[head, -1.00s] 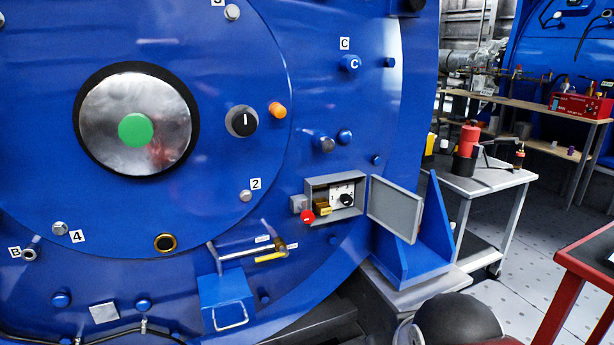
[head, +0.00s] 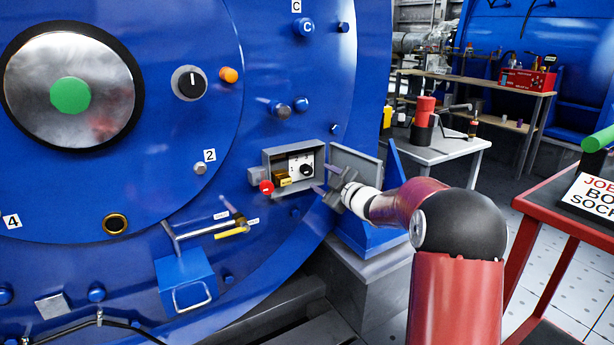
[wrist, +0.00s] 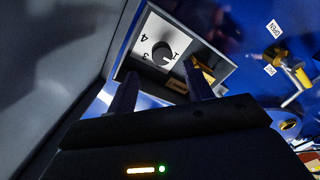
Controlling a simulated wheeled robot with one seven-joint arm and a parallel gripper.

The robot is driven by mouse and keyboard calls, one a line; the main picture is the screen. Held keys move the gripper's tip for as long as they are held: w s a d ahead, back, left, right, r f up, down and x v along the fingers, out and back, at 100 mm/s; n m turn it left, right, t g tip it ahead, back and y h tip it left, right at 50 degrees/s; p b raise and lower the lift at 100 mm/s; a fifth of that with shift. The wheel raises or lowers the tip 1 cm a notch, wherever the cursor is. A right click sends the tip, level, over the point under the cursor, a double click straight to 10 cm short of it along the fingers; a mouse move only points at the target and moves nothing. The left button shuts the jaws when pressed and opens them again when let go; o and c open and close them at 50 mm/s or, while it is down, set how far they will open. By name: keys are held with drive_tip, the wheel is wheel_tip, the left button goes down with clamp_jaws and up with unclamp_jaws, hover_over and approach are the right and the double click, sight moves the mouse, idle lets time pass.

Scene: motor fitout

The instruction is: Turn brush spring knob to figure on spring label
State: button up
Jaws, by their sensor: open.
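The brush spring knob (head: 306,170) is a small black knob on a white dial plate inside an open grey box on the blue motor face. In the wrist view the black knob (wrist: 162,54) sits on the white plate (wrist: 150,37), with figures such as 4, 3 and 1 around it. My gripper (head: 325,178) is at the box's right side, in front of the opening. In the wrist view its two dark fingers (wrist: 160,80) are apart, with nothing between them, and point toward the knob, short of it.
The open grey box door (head: 355,160) stands just right of my gripper and fills the left of the wrist view. A lever with yellow handle (head: 232,232) is below left. A red cart (head: 540,207) stands at right.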

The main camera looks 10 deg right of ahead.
sight(309, 172)
drive_tip(key=shift+y, duration=0.4)
drive_tip(key=x, duration=0.8)
drive_tip(key=shift+d+f, duration=0.1)
drive_tip(key=shift+f, duration=0.2)
drive_tip(key=shift+p, duration=0.3)
drive_tip(key=c, duration=0.9)
